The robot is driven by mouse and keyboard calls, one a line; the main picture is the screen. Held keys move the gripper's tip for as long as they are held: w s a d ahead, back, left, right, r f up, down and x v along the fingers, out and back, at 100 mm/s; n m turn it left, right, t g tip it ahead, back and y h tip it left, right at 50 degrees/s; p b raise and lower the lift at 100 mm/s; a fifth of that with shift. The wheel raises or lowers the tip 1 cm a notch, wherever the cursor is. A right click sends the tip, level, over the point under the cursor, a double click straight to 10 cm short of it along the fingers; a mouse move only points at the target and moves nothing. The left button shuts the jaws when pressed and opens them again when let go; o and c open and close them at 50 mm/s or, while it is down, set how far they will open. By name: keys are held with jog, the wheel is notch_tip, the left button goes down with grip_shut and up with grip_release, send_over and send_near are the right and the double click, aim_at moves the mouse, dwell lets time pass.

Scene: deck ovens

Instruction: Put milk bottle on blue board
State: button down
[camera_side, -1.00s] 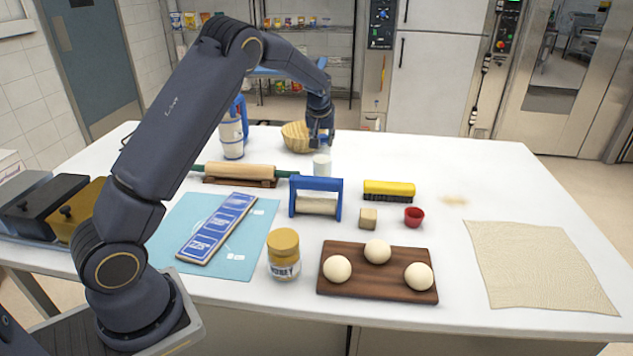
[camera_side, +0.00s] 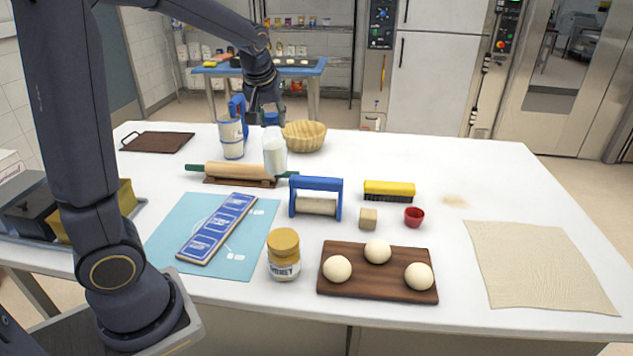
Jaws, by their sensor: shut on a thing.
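The milk bottle (camera_side: 275,154) is a whitish, clear bottle. My gripper (camera_side: 267,122) is shut on its top and holds it roughly upright, over the area behind the rolling pin. The fingertips are small and partly hidden by the bottle and the gripper body. The blue board (camera_side: 217,229) is a long, narrow board with white-outlined panels. It lies at a slant on a light blue mat (camera_side: 253,248) at the front left of the table. The board's top is clear.
A honey jar (camera_side: 284,255) is right of the mat. A blue-handled jug (camera_side: 232,138) and a basket (camera_side: 304,135) stand behind.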

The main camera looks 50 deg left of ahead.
jog(key=s+n, duration=0.2)
jog(key=s, duration=2)
jog(key=w+a+f, duration=0.9)
jog(key=w+f, duration=0.2)
jog(key=f, duration=0.1)
jog(key=shift+g+y, duration=0.4)
jog(key=shift+f, duration=0.3)
jog(key=c, duration=0.8)
grip_release()
jog(key=shift+r, duration=0.1)
